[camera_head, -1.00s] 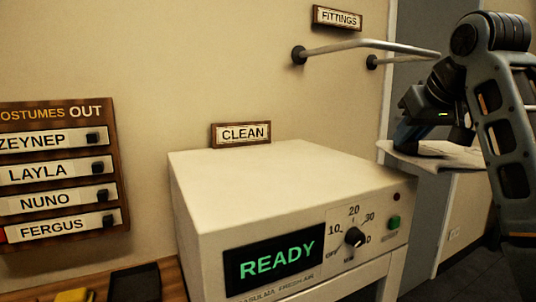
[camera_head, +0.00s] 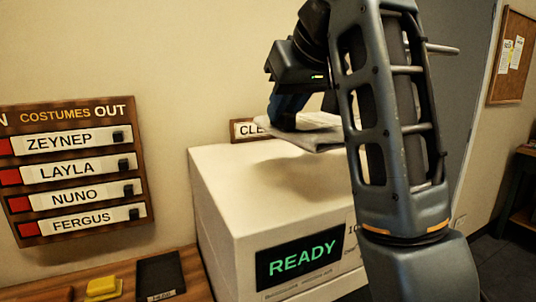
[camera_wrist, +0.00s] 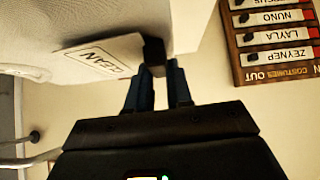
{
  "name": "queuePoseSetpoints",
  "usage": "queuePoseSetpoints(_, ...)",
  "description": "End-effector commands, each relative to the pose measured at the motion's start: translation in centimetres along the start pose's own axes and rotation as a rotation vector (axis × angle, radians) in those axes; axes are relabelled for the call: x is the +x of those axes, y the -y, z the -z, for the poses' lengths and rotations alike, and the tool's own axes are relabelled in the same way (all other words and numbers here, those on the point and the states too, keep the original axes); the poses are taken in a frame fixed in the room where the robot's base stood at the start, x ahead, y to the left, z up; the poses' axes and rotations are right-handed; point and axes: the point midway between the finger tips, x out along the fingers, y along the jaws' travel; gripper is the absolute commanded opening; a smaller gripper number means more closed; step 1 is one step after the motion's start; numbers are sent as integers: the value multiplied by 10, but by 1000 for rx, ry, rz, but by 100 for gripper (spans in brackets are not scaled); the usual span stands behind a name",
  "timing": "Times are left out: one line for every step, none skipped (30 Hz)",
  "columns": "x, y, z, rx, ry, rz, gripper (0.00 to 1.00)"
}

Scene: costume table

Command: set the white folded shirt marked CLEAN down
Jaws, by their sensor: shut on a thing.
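The white folded shirt (camera_head: 318,138) hangs level from my gripper (camera_head: 280,122) in the head view, over the back part of the machine's white top (camera_head: 235,175). A gap seems to lie under it, but its exact height is unclear. In the wrist view the shirt (camera_wrist: 40,45) fills the upper left, with a white tag (camera_wrist: 100,58) lettered CLEAN, upside down. My gripper's fingers (camera_wrist: 160,85) are shut on a dark piece at the shirt's edge. My arm hides the shirt's right end in the head view. The framed CLEAN sign (camera_head: 243,130) on the wall is partly covered by the shirt.
The machine's display (camera_head: 300,262) reads READY. A COSTUMES board (camera_head: 75,170) with several name rows hangs on the left wall. A yellow object (camera_head: 103,288) and a dark pad (camera_head: 160,275) lie on the wooden surface at lower left. The visible machine top is bare.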

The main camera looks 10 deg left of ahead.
Motion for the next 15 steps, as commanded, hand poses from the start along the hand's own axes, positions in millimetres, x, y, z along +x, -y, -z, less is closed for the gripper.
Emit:
queuePoseSetpoints(6,3,-1,0,3,6,0)
queuePoseSetpoints(9,3,-2,-1,6,7,0)
queuePoseSetpoints(13,3,-2,-1,11,7,0)
queuePoseSetpoints(19,2,-4,0,12,5,0)
queuePoseSetpoints(27,2,-3,0,11,5,0)
queuePoseSetpoints(34,1,-2,-1,11,4,0)
queuePoseSetpoints(39,1,0,0,11,4,0)
queuePoseSetpoints(44,1,1,-1,11,4,0)
queuePoseSetpoints(46,0,8,-1,13,3,0)
queuePoseSetpoints(51,-1,10,-1,14,2,0)
queuePoseSetpoints(56,-1,11,-1,14,2,0)
queuePoseSetpoints(64,-1,12,-1,15,2,0)
queuePoseSetpoints(70,-2,14,-1,14,1,0)
queuePoseSetpoints(75,-2,16,-1,15,2,0)
queuePoseSetpoints(83,-2,18,-1,14,2,0)
